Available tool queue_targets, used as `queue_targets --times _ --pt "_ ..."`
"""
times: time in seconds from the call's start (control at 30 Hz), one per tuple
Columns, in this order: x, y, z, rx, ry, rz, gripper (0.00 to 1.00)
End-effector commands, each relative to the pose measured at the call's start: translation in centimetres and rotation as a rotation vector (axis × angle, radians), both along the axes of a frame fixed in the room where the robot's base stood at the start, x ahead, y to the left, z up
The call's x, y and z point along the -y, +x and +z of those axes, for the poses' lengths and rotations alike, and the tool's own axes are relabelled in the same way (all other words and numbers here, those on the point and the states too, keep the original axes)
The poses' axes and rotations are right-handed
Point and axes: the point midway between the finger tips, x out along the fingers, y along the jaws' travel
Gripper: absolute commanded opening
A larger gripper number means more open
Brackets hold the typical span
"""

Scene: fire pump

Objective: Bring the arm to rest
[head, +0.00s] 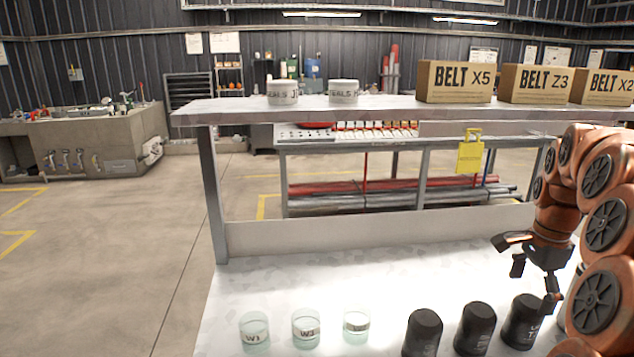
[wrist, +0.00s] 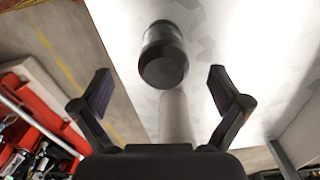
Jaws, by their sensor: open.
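My arm is folded along the right edge of the head view, its orange and black joints stacked above the workbench. My gripper (head: 533,284) hangs at the end of it, near the rightmost black canister (head: 522,322) in that view. In the wrist view my gripper (wrist: 158,92) has its two dark fingers spread wide, with nothing held between them. A black canister (wrist: 164,58) shows beyond the fingertips, apart from them; which of the canisters it is I cannot tell.
Two more black canisters (head: 422,333) (head: 475,328) and several clear jars (head: 306,328) stand on the pale worktop (head: 290,285). A raised shelf (head: 370,108) behind holds belt boxes (head: 455,82) and seal tubs (head: 282,92). The floor at left (head: 110,240) is free.

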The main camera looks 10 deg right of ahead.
Motion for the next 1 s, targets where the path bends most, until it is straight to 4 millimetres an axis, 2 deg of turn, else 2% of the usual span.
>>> queue_targets --times 0.23,0.4,0.47,0.7,0.9,1.0 --pt "-9.0 -1.0 1.0 -0.014 0.018 0.36 0.99" --pt "-15.4 -3.4 0.9 -0.028 0.034 0.648 0.99" --pt "-17.4 -4.5 0.8 -0.033 0.038 0.746 0.99" --pt "-24.3 -10.2 -0.3 -0.063 0.065 1.118 0.99" --pt "-28.2 -15.9 -1.9 -0.088 0.092 1.403 0.99" --pt "-29.5 -18.7 -2.8 -0.098 0.106 1.528 0.99"
